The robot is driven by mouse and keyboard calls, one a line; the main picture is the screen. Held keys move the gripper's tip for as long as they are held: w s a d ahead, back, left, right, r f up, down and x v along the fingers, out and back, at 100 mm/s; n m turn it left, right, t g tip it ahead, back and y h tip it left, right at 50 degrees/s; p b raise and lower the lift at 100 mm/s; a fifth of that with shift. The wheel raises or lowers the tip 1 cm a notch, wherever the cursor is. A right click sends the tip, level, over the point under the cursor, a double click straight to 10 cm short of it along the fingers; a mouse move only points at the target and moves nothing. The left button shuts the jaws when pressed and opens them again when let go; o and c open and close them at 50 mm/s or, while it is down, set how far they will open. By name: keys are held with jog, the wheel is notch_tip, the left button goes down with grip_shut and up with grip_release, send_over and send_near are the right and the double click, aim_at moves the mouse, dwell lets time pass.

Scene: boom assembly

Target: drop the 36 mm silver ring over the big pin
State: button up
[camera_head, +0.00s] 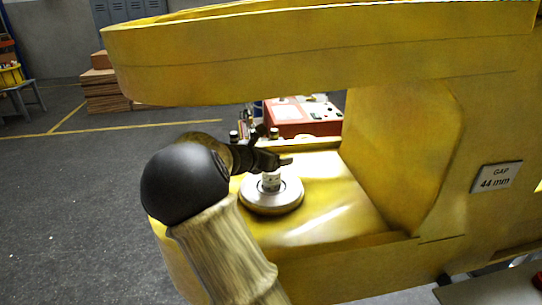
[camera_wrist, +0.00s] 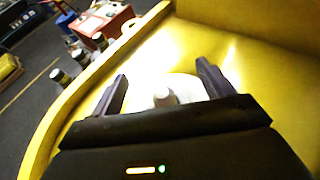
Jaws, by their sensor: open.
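The big pin (camera_head: 270,182) stands upright at the middle of a pale grey round disc (camera_head: 272,205) on the yellow boom's lower shelf. In the wrist view the pin's grey top (camera_wrist: 165,97) shows between my fingers, with the pale disc (camera_wrist: 187,86) around it. My gripper (camera_head: 285,163) is just above the pin in the head view. Its two fingers (camera_wrist: 163,88) are apart, one on each side of the pin, and hold nothing that I can see. I cannot tell the 36 mm silver ring apart from the pale round parts around the pin.
The yellow upper beam (camera_head: 300,55) spans above my gripper, and a yellow wall (camera_head: 400,150) closes the right side. A sign (camera_head: 495,177) reads "GAP 44 mm". Several small cylinders (camera_wrist: 83,58) and a red box (camera_head: 302,117) stand beyond the shelf.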

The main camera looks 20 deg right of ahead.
jog(key=b+v, duration=0.3)
jog(key=v, duration=1.4)
jog(key=shift+a, duration=0.2)
dwell(0.4)
